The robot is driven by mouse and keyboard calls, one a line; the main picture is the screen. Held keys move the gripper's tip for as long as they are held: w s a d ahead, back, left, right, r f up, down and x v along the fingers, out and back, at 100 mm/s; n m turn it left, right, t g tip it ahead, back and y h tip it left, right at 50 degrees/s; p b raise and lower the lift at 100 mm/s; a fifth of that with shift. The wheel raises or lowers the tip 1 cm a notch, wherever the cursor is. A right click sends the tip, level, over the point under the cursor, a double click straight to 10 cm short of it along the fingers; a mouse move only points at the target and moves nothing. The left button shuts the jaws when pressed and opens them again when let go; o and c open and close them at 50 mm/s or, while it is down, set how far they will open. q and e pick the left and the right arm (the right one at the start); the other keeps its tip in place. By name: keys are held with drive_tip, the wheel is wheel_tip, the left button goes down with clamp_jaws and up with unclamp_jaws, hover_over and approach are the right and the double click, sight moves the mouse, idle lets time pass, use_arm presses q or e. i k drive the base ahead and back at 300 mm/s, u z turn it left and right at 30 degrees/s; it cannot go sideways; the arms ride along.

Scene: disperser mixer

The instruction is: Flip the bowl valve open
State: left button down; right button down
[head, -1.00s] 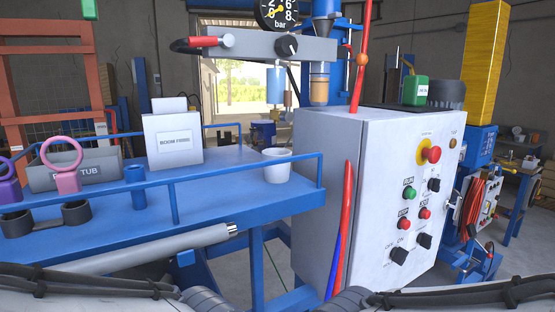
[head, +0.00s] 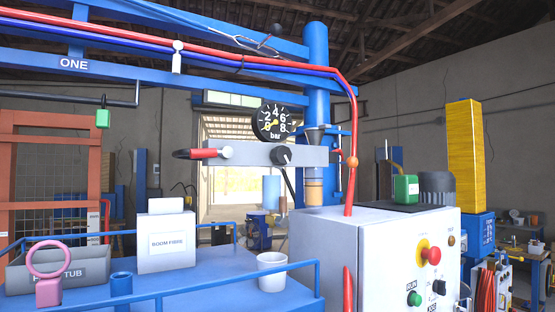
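A grey manifold bar (head: 255,154) is mounted at mid-picture in the head view, with a black knob (head: 281,156) on its front. Neither of my grippers shows.
A grey control cabinet (head: 340,240) with buttons stands at centre right. A blue railed table (head: 200,285) at the left bears a ROOM FIBRE box (head: 165,243), a white cup (head: 272,272) and a grey tub (head: 60,270). Red and blue hoses (head: 190,45) cross overhead.

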sight(282, 221)
drive_tip(key=z, duration=0.05)
drive_tip(key=k, duration=0.5)
drive_tip(key=z, duration=1.6)
drive_tip(key=i, duration=0.9)
drive_tip(key=u, duration=2.05)
